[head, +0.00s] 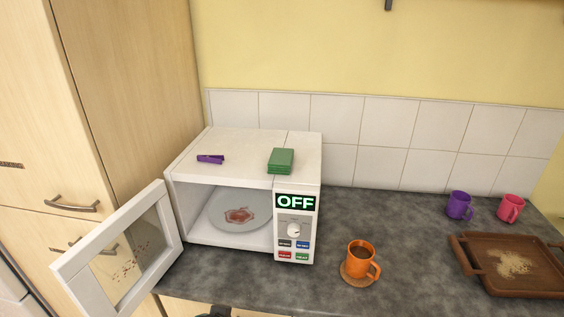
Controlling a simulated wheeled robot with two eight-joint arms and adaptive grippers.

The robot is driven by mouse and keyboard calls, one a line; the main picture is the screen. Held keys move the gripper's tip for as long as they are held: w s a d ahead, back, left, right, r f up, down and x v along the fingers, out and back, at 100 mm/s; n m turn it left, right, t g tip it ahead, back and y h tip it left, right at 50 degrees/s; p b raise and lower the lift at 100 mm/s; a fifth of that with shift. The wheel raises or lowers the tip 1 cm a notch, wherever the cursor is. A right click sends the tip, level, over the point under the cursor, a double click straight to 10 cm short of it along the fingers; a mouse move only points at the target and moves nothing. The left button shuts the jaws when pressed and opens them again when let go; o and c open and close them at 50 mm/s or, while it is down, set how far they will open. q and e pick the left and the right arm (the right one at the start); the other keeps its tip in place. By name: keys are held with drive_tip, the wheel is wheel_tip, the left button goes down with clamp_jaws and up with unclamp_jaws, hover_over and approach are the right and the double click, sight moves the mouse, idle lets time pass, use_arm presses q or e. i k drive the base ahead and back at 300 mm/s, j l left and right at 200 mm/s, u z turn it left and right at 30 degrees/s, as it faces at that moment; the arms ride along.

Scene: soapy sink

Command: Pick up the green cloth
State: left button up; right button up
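The green cloth (281,161) is folded into a small, thick rectangle. It lies on top of the white microwave (240,146), on the right part near the front edge, above the OFF display. Nothing covers it in the head view.
A purple object (210,159) lies left of the cloth on the microwave. The microwave door (125,255) hangs open to the left, showing a stained plate (240,211) inside. An orange mug (360,258) stands on the counter (330,215); a brown tray (485,262) and two mugs are farther right.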

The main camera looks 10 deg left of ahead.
sight(280, 161)
drive_tip(key=u, duration=1.1)
drive_tip(key=i+j+z, duration=0.1)
drive_tip(key=j, duration=0.3)
drive_tip(key=i+j, duration=0.15)
drive_tip(key=j, duration=0.2)
drive_tip(key=i+j+z, duration=0.15)
drive_tip(key=j, duration=0.25)
drive_tip(key=j+z, duration=0.35)
drive_tip(key=j, duration=0.15)
drive_tip(key=i, duration=0.05)
